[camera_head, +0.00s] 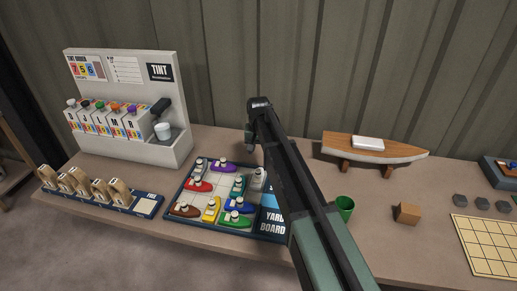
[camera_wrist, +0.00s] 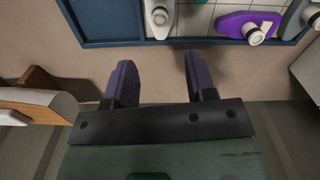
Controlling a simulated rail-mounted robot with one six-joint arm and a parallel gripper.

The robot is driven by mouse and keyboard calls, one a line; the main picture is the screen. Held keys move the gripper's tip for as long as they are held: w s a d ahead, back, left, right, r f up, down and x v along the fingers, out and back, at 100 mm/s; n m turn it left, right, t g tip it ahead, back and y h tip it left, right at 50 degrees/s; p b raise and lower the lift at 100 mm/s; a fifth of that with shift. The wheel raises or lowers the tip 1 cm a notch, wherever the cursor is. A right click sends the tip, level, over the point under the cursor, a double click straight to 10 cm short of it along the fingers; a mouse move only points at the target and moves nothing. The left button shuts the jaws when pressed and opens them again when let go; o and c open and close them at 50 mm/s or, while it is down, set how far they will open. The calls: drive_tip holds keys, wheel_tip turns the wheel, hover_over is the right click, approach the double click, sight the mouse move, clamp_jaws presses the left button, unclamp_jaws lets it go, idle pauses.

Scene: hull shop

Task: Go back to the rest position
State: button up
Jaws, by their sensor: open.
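My arm reaches up from the lower right of the head view over the bench. My gripper (camera_head: 249,141) is at the back edge of the yard board, above the bench; the arm hides part of it there. In the wrist view my gripper (camera_wrist: 160,82) shows two dark fingers held wide apart, with only bare bench between them. The yard board (camera_head: 172,198) lies below and beside the gripper, with several small coloured boats on it. Its blue edge (camera_wrist: 110,43) runs across the top of the wrist view, with a purple boat (camera_wrist: 235,24) near it.
The tint machine (camera_head: 125,60) stands at the back left, with a rack of wooden pieces (camera_head: 145,205) in front. A wooden boat model (camera_head: 350,150), green cup (camera_head: 345,206), wooden block (camera_head: 407,213) and yellow grid (camera_head: 490,247) are to the right. A corrugated wall (camera_head: 300,50) closes the back.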

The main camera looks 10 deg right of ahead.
drive_tip(key=s+d+n, duration=0.1)
drive_tip(key=s+d, duration=0.2)
drive_tip(key=s, duration=1.2)
drive_tip(key=s+d+n, duration=0.1)
drive_tip(key=s+d, duration=0.2)
drive_tip(key=s, duration=1.2)
